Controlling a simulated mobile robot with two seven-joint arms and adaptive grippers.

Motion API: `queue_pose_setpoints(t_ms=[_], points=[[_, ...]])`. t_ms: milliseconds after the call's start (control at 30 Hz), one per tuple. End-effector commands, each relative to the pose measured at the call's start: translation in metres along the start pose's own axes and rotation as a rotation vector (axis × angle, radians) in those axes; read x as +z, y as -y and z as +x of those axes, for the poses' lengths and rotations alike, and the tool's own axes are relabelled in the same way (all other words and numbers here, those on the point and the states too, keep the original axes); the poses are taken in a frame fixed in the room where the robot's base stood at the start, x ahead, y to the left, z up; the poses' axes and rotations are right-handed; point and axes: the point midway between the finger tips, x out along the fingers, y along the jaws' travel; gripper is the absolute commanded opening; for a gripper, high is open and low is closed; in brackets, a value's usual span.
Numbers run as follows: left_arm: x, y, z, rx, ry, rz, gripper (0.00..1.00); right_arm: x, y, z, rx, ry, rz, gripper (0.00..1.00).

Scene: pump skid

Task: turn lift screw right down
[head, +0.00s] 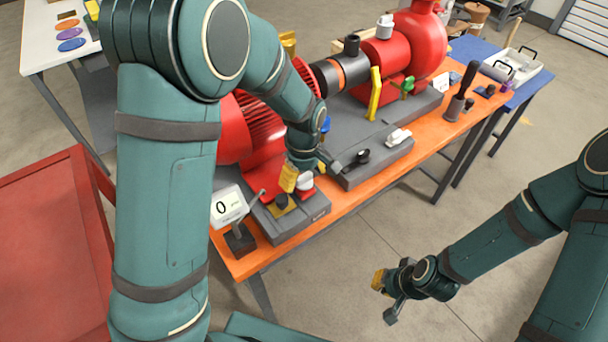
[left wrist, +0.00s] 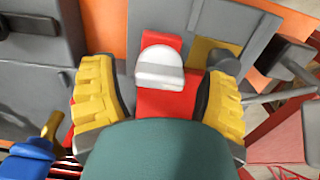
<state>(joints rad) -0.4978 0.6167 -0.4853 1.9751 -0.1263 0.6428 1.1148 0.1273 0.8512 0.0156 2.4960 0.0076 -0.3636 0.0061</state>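A white knob (head: 305,182) stands on the red motor foot at the near end of the grey base. It also shows in the left wrist view (left wrist: 160,68). My left gripper (head: 304,174) is above it. In the left wrist view, its yellow fingers (left wrist: 160,95) are spread on either side of the white knob, with visible gaps. A black knob (head: 282,201) sits on a yellow plate beside it. A second white knob (head: 398,136) and black knob (head: 362,156) are farther along the base. No label marks any knob as the right lift screw. My right gripper (head: 386,298) is empty and apart from the table, its fingers apart.
A display reading 0 (head: 229,205) stands on the orange table (head: 236,266) left of the knobs. A blue-handled screw (head: 325,124) and a green one (head: 405,86) are on the skid. The red motor (head: 260,125) is close behind my left gripper. The floor in front is clear.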

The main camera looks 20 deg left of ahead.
Motion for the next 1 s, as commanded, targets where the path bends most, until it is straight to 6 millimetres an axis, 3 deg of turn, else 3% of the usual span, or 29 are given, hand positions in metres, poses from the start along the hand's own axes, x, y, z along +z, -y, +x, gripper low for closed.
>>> queue_pose_setpoints(t_ms=[333,467,800,1000], points=[[0.0,0.0,-0.002,0.001,-0.001,0.001,0.8,0.0,0.0,0.0,0.0,0.0,0.0,0.0],[0.0,-0.001,-0.012,0.004,-0.002,0.002,0.8,0.0,0.0,0.0,0.0,0.0,0.0,0.0],[0.0,-0.001,-0.079,0.006,-0.002,0.002,0.8,0.0,0.0,0.0,0.0,0.0,0.0,0.0],[0.0,-0.001,-0.108,0.003,-0.001,0.002,0.8,0.0,0.0,0.0,0.0,0.0,0.0,0.0]])
